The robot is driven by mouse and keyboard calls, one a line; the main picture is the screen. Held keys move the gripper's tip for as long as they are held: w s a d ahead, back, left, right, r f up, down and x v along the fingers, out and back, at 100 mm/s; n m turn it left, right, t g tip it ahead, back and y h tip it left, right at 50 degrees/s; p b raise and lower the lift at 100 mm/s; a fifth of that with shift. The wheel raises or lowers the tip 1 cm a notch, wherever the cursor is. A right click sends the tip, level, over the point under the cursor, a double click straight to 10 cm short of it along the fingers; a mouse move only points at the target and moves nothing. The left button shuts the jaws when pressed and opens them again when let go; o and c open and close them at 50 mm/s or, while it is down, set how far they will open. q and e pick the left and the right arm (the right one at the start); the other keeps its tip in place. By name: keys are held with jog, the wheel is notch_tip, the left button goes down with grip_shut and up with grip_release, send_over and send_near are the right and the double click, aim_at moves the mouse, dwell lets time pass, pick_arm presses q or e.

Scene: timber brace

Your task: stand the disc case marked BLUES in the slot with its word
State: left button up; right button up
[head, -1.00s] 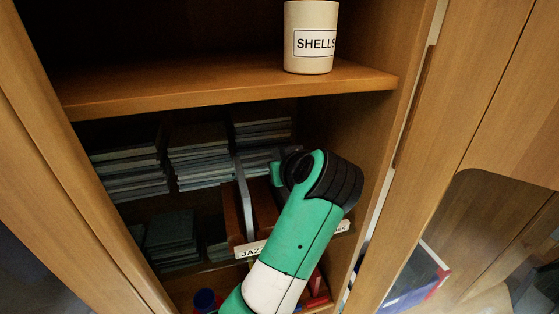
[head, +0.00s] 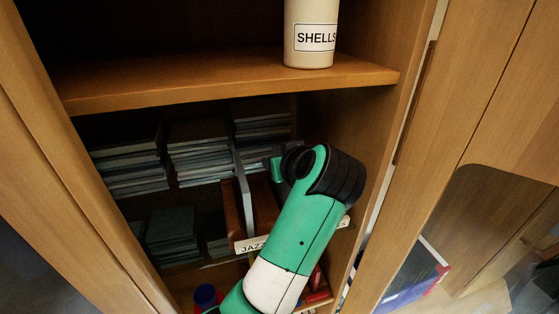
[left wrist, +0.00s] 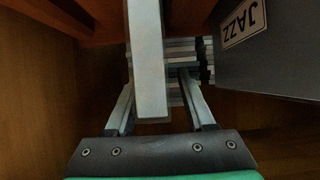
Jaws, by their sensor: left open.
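A brown slotted rack (head: 232,215) stands on the lower shelf, with a JAZZ label (head: 250,245) on its front. Another label, mostly covered by my arm, ends in S (head: 344,222). A grey upright case (head: 243,190) stands at the JAZZ slot. In the left wrist view a dark case face marked JAZZ (left wrist: 275,50) is at the right. My left gripper (left wrist: 158,85) is open, with its fingers on either side of a pale upright case edge (left wrist: 149,70). That case's word is not visible. My left gripper is largely hidden behind my arm in the head view. My right gripper is not seen.
Stacks of cases (head: 130,165) lie behind and left of the rack. A beige SHELLS canister (head: 312,35) stands on the upper shelf (head: 230,85). The cabinet's right wall is close beside my arm. A blue cup-like thing (head: 205,295) is below.

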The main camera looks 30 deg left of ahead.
pick_arm(q)
jog(key=b+v, duration=0.2)
jog(key=v, duration=0.8)
jog(key=shift+s+d, duration=0.1)
jog(key=shift+s+d+r+b, duration=0.3)
jog(key=shift+s, duration=0.05)
